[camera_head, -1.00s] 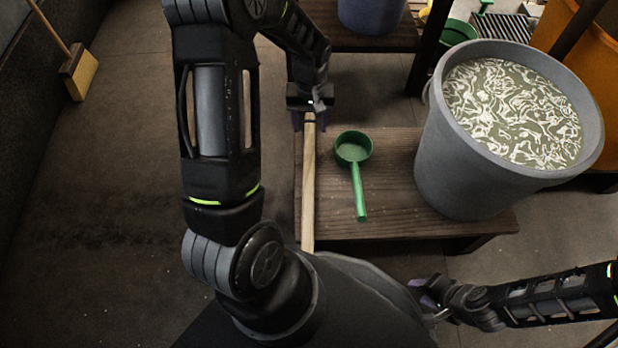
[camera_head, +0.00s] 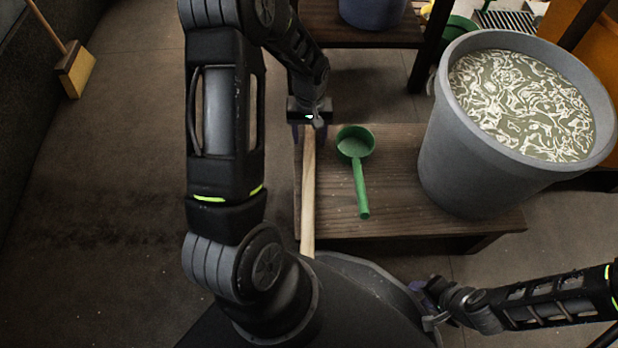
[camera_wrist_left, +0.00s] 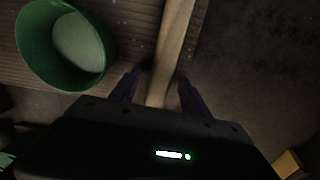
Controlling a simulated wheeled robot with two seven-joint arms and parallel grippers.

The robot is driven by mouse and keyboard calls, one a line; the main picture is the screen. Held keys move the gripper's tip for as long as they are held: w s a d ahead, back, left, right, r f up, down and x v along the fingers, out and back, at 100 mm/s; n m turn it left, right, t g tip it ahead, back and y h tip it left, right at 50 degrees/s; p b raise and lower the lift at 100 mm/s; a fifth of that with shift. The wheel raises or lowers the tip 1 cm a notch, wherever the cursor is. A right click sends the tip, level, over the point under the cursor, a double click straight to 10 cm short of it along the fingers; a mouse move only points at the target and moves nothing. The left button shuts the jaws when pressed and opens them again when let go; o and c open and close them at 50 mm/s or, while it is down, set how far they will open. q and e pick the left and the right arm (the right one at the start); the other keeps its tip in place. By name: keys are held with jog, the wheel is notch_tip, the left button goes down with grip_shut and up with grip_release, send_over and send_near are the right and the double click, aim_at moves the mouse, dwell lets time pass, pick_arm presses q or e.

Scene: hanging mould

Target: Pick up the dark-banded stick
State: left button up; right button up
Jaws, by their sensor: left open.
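The long pale wooden stick (camera_head: 308,190) lies along the left edge of the low wooden table in the head view. Its far end is hidden under my left gripper (camera_head: 309,130), and no dark band shows on the part in sight. In the left wrist view the stick (camera_wrist_left: 173,45) runs down between the two purple fingers of my left gripper (camera_wrist_left: 158,80). The fingers are open, one on each side of it, with gaps visible. My right gripper (camera_head: 425,293) is low at the right in the head view, away from the stick; its jaws are too small to read.
A green ladle (camera_head: 355,145) lies on the table (camera_head: 400,215) just right of the stick and shows in the left wrist view (camera_wrist_left: 32,45). A large grey bucket (camera_head: 450,165) of pale, swirled liquid stands at the table's right.

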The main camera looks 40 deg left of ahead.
pick_arm(q)
jog(key=shift+f, duration=0.1)
jog(key=shift+c, duration=0.4)
grip_shut()
dwell(0.5)
